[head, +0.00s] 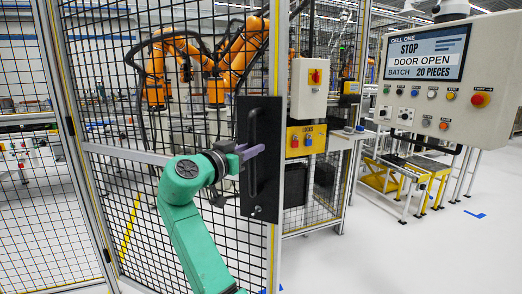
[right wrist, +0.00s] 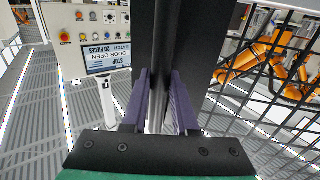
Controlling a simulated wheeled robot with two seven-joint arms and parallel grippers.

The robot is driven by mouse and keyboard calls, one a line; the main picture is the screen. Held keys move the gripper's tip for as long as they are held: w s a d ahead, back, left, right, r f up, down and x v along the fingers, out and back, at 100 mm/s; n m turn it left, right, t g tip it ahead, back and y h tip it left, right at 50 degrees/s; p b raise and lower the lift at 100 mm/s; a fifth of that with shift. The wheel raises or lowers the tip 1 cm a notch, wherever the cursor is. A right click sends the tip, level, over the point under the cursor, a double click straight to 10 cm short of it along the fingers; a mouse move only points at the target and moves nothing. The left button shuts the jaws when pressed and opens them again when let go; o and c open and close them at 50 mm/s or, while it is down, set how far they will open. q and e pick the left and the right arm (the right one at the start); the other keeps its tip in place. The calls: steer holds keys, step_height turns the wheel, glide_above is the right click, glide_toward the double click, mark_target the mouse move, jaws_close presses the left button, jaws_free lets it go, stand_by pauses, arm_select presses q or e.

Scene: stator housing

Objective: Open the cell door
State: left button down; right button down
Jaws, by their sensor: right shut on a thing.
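The cell door (head: 140,180) is a black mesh panel in a light metal frame, standing across the left and middle of the head view. Its black handle plate (head: 267,190) carries a vertical bar handle (head: 252,140). My right gripper (head: 256,152), with purple fingers on a green arm, reaches the handle from the left. In the right wrist view the fingers (right wrist: 160,100) stand on both sides of the dark handle bar (right wrist: 162,60), shut on it. The control panel screen (head: 421,54) reads "STOP" and "DOOR OPEN". My left gripper is not in view.
Orange robot arms (head: 155,75) stand behind the mesh. A white switch box (head: 309,88) and a yellow lock box (head: 306,139) are on the fence right of the door. The control panel (head: 470,118) hangs at the right. The floor at the lower right is clear.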

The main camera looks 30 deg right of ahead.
steer(key=shift+s+a+f, duration=0.15)
steer(key=shift+s+f, duration=0.05)
steer(key=c, duration=0.7)
jaws_free()
steer(key=shift+w, duration=0.1)
steer(key=shift+r, duration=0.15)
step_height(320, 180, up, 20)
steer(key=p, duration=0.4)
